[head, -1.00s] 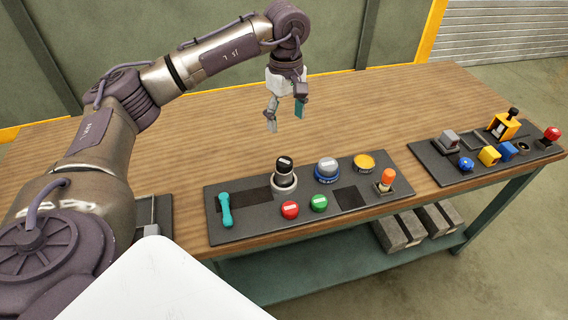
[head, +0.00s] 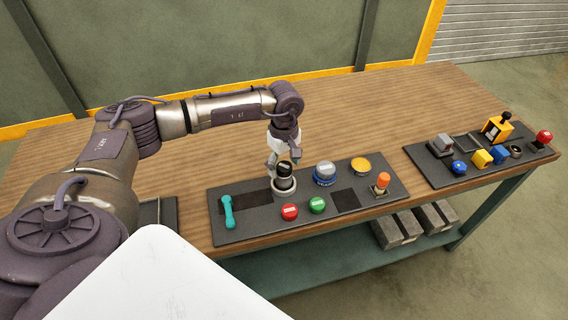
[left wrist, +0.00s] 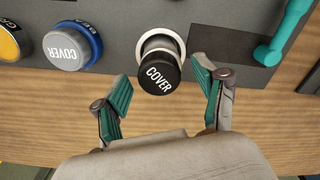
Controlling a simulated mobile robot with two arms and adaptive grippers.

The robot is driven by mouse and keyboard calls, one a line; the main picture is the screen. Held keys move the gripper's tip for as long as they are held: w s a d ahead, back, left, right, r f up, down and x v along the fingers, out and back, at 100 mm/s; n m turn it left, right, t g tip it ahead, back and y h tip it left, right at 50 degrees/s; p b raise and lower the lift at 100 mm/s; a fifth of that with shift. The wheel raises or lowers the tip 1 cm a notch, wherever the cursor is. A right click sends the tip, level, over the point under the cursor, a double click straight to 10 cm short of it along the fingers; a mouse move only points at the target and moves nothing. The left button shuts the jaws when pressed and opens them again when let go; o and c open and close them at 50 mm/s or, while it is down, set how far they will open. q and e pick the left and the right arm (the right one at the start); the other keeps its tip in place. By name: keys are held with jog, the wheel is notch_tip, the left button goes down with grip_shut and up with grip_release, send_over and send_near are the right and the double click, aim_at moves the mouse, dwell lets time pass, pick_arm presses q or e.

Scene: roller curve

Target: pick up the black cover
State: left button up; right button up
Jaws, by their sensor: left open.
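The black cover (head: 284,170) is a short cylinder with a white label on top. It sits upright in a pale ring on the dark panel (head: 240,232). In the left wrist view the black cover (left wrist: 160,74) reads "COVER" and lies between and just beyond the fingertips. My left gripper (head: 284,160) is open, behind and just above the cover in the head view, with its teal-padded fingers (left wrist: 163,92) spread to either side of it. I see no clear contact. My right gripper is not in view.
A grey cover (head: 325,168) in a blue ring stands right of the black one. A teal handle (head: 229,211) is to the left. Red (head: 289,212) and green (head: 317,205) buttons are in front. Another panel (head: 436,172) with several parts lies further right. The table's back is clear.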

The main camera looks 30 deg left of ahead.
pick_arm(q)
jog(key=shift+f, duration=0.25)
jog(key=c, duration=1)
jog(key=shift+r, duration=0.15)
